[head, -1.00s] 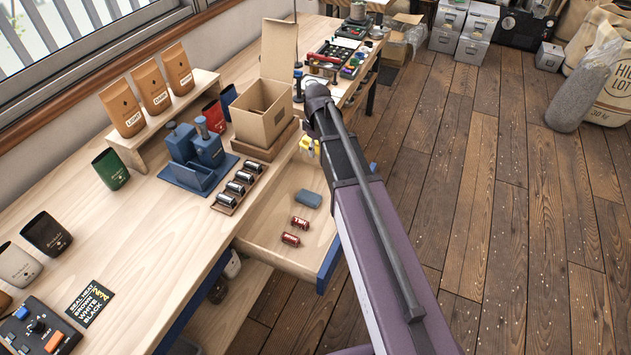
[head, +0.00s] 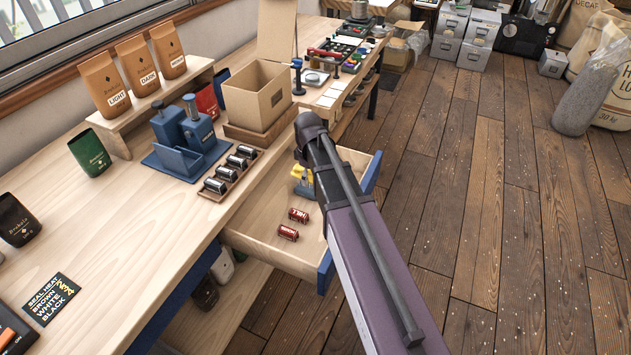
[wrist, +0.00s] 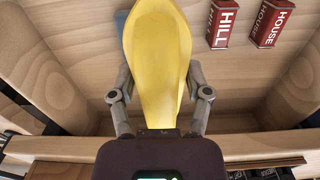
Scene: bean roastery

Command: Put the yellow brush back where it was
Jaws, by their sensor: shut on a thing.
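The yellow brush (wrist: 157,60) is between the two fingers of my gripper (wrist: 160,97) in the wrist view, and the gripper is shut on it. In the head view a bit of the yellow brush (head: 305,187) shows beside my arm, over the open wooden drawer (head: 262,247). My arm hides most of the gripper there. A blue-grey block (wrist: 120,20) shows partly behind the brush in the wrist view. I cannot tell whether the brush touches the drawer floor.
Two red tins (head: 298,215) (head: 288,233) lie in the drawer. Above it on the bench are a rack of dark cylinders (head: 230,170), a blue device (head: 185,140) and an open cardboard box (head: 258,97).

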